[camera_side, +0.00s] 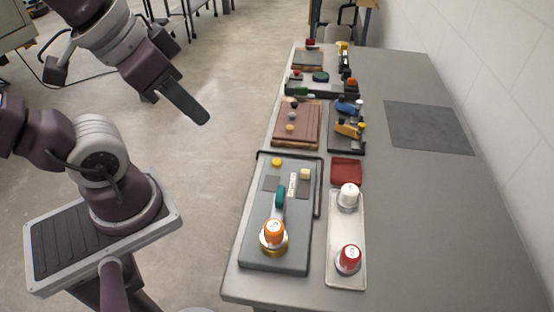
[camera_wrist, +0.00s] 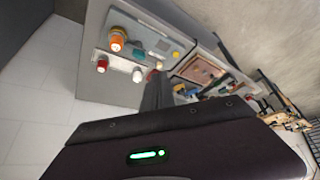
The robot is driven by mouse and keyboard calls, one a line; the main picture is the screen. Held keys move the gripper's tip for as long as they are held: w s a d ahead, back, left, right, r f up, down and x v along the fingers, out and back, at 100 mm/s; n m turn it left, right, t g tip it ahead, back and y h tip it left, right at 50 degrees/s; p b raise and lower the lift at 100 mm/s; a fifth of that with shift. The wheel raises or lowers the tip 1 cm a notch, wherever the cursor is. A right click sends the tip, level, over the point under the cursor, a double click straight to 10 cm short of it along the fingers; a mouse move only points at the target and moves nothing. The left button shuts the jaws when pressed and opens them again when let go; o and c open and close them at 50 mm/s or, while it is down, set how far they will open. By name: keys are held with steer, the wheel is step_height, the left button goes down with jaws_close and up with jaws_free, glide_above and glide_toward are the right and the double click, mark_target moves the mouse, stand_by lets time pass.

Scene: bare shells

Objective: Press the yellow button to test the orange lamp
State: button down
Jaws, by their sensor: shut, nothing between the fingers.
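The yellow button (camera_side: 276,162) is a small round cap at the far left of a grey board (camera_side: 262,258). It also shows in the wrist view (camera_wrist: 176,54). The orange lamp (camera_side: 273,233) stands upright on a brass-coloured base at the board's near end; the wrist view shows it at upper left (camera_wrist: 117,38). A teal lever (camera_side: 280,197) and a cream button (camera_side: 305,174) are also on this board. My gripper (camera_side: 205,119) is shut and empty, up in the air left of the table and apart from the button. Its fingers (camera_wrist: 157,92) show in the wrist view.
A pale tray (camera_side: 345,277) right of the board holds a white-capped lamp (camera_side: 348,195) and a red-capped lamp (camera_side: 348,259). Wooden boards (camera_side: 297,124) and small parts fill the table's far left. The table's right side is mostly clear.

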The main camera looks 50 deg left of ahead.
stand_by(0.4)
steer(key=w+a+f+m+t+y, duration=0.1)
steer(key=w+a+m+y, duration=0.15)
steer(key=w+a, duration=0.45)
steer(key=w+a+f+m+t+y, duration=0.15)
steer(key=w+a+m, duration=0.3)
steer(key=w, duration=0.45)
steer(key=m+g+h, duration=0.1)
steer(key=m+h, duration=0.9)
glide_above(272, 161)
step_height(272, 161, down, 11)
steer(key=shift+r, duration=0.1)
steer(key=shift+f, duration=4.4)
